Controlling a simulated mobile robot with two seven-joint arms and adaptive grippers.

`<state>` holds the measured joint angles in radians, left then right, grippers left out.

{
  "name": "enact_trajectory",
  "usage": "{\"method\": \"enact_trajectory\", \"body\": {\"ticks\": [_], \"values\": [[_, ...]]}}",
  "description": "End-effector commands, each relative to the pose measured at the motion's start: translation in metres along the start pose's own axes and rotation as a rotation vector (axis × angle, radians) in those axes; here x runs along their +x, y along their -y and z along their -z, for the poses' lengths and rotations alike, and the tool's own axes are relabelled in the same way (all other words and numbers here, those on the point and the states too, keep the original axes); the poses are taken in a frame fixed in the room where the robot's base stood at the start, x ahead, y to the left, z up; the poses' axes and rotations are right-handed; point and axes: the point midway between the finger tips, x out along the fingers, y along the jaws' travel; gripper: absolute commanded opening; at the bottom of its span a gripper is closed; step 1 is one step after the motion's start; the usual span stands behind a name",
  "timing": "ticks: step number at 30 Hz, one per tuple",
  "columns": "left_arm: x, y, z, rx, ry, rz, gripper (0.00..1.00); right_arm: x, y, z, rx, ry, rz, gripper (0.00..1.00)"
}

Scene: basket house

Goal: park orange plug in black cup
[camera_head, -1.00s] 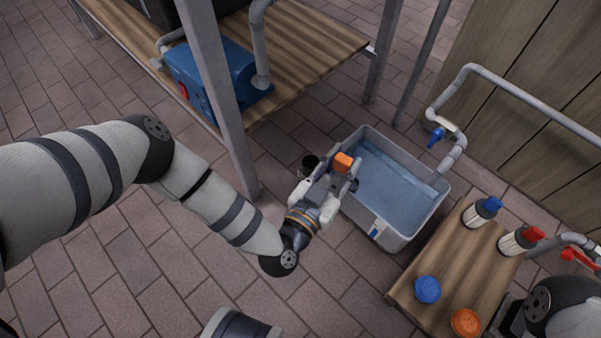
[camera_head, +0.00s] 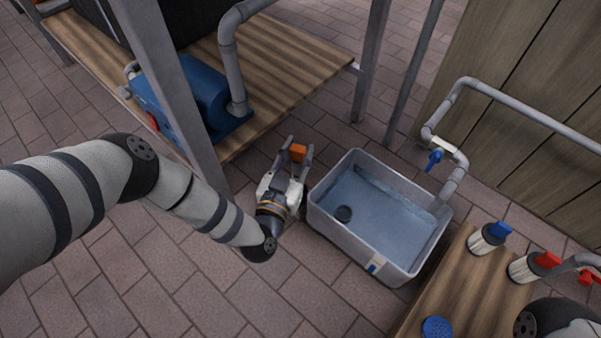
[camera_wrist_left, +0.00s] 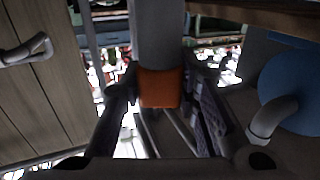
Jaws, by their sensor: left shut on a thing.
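My left gripper (camera_head: 297,158) is shut on the orange plug (camera_head: 298,152), between the shelf and the grey tub. In the left wrist view the orange plug (camera_wrist_left: 160,88) sits between the two dark fingers, with a grey part beyond it. I cannot make out the black cup now; the gripper covers the floor where a small dark cup showed earlier, just left of the tub. My right gripper is out of the picture.
The grey tub (camera_head: 330,236) stands right of my left gripper. A wooden shelf (camera_head: 290,62) with a blue pump (camera_head: 203,92) and a metal post (camera_head: 176,85) stand to the left. Brick floor is free in front.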

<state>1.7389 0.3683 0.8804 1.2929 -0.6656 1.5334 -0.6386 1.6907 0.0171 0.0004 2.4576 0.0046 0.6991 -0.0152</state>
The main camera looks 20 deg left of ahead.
Motion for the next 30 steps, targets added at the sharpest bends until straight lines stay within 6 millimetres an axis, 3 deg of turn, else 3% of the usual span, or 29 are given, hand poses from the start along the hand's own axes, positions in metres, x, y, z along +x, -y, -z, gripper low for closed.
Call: {"method": "enact_trajectory", "body": {"ticks": [1,7,21,22,24,30], "values": [[0.000,0.000,-0.018,0.000,0.004,0.002,0.00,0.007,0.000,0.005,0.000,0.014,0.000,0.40],[0.000,0.000,-0.051,0.000,0.002,0.001,0.00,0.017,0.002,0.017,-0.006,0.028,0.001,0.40],[0.001,0.000,-0.056,0.000,-0.002,0.001,0.00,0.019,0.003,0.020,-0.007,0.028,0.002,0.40],[0.000,0.000,-0.055,0.000,-0.001,0.001,0.35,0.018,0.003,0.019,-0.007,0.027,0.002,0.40],[0.000,0.000,-0.055,0.000,-0.001,0.001,0.49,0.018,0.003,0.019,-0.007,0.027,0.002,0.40],[0.000,0.000,-0.055,0.000,-0.001,0.001,0.49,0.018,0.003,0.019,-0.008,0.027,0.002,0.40]]}}
